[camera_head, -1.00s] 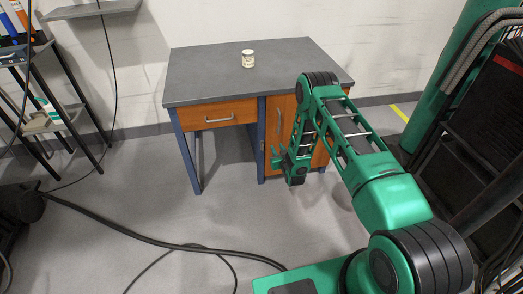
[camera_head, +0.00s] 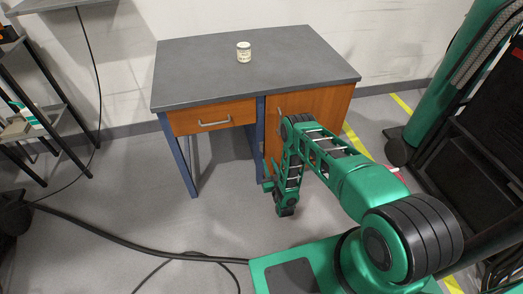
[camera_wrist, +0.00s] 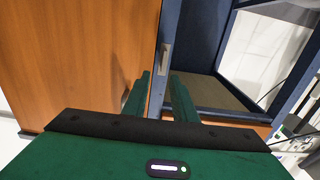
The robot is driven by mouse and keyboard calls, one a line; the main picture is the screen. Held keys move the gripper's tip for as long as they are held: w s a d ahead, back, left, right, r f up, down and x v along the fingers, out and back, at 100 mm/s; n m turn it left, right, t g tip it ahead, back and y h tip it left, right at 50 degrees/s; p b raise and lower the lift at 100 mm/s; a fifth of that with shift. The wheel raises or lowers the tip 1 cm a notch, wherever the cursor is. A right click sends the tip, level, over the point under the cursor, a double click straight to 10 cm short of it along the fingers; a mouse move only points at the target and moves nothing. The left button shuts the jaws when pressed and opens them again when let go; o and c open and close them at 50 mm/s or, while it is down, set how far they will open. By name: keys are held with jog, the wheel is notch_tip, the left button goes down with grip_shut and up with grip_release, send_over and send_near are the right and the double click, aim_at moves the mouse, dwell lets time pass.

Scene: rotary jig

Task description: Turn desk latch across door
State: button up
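The desk (camera_head: 215,80) has a grey top, a blue frame and an orange-brown door (camera_head: 315,105) at its right side. The door looks closed, and its lower part is behind my arm. In the wrist view the door (camera_wrist: 80,60) fills the left. A small metal latch (camera_wrist: 166,58) stands lengthwise along the blue post beside the door's edge. I cannot make out the latch in the head view. My gripper (camera_wrist: 158,88) is open and empty, its green fingers apart, pointing toward the latch. In the head view my gripper (camera_head: 267,175) is low in front of the post.
A small jar (camera_head: 244,52) stands on the desk top. A drawer (camera_head: 212,118) with a handle is left of the door, above open leg space. A shelf rack (camera_head: 45,100) stands at the left. Black cables (camera_head: 130,243) lie on the floor. Dark equipment stands at the right.

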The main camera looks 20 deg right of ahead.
aim_at(262, 148)
jog(key=w, duration=0.9)
jog(key=shift+w+a, duration=0.25)
jog(key=shift+a, duration=0.05)
grip_shut()
